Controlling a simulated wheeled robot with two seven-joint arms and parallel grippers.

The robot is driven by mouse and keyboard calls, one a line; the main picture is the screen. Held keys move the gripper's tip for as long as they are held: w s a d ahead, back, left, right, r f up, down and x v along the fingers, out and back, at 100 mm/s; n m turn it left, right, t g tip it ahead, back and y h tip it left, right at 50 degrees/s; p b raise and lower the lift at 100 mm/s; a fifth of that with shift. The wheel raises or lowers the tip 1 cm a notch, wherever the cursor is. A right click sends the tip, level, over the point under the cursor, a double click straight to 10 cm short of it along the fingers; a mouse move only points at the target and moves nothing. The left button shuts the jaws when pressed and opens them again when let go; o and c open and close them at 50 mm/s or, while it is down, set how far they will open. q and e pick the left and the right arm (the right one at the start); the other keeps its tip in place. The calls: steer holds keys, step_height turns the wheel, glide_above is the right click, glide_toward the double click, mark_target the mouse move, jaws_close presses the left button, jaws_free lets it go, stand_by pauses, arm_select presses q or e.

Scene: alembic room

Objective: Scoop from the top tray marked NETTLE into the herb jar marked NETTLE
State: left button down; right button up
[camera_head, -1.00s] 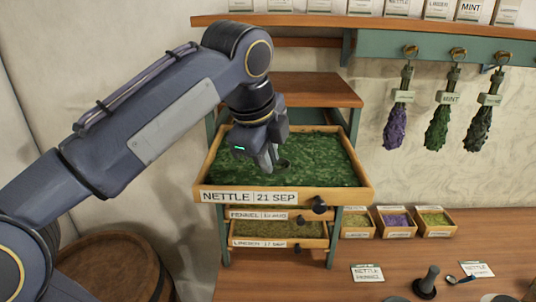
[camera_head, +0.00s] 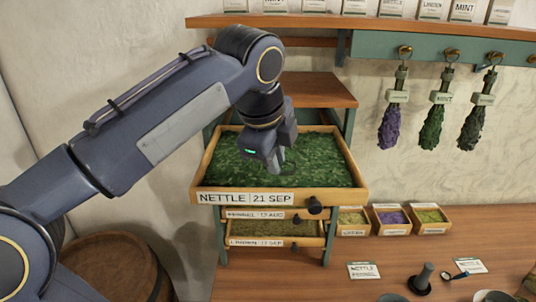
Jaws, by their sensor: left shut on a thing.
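The top tray marked NETTLE (camera_head: 280,197) is pulled out of the wooden rack and full of chopped green leaves (camera_head: 320,172). A row of jars with white labels is cut off by the top edge; one label (camera_head: 392,8) seems to read NETTLE but is too small to be sure. My right gripper is out of view.
Two lower trays (camera_head: 270,242) sit under the top one. Small herb boxes (camera_head: 391,221), a NETTLE card (camera_head: 363,270), a dark knobbed tool (camera_head: 422,278) and a small spoon (camera_head: 455,275) are on the counter. Herb bundles (camera_head: 434,125) hang from hooks. A barrel (camera_head: 115,265) stands at left.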

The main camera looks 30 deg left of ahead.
arm_select(q)
steer(key=shift+w+d, duration=0.1)
steer(key=shift+d, duration=0.1)
steer(key=shift+r+p, duration=0.9)
steer(key=shift+r, duration=2.1)
